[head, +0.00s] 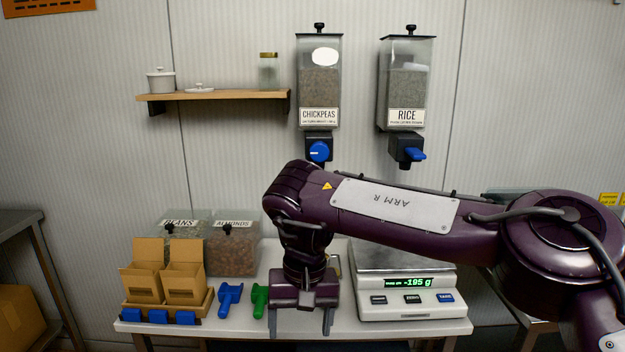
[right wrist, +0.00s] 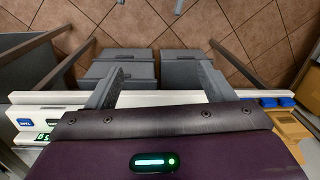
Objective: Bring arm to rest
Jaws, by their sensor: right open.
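My right arm reaches in from the right in the head view, bent down at the wrist. My right gripper (head: 301,328) points downward at the front edge of the white table (head: 230,328). In the right wrist view its fingers (right wrist: 160,88) are spread wide with nothing between them, over the table's edge and the floor beyond. My left gripper does not show in either view.
The scale (head: 412,303) reads -195 g, right of the gripper. A blue scoop (head: 229,297), a green scoop (head: 259,299) and cardboard boxes (head: 184,284) stand left. Bean and almond bins (head: 232,250) are behind. Chickpea (head: 319,85) and rice (head: 406,85) dispensers hang above.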

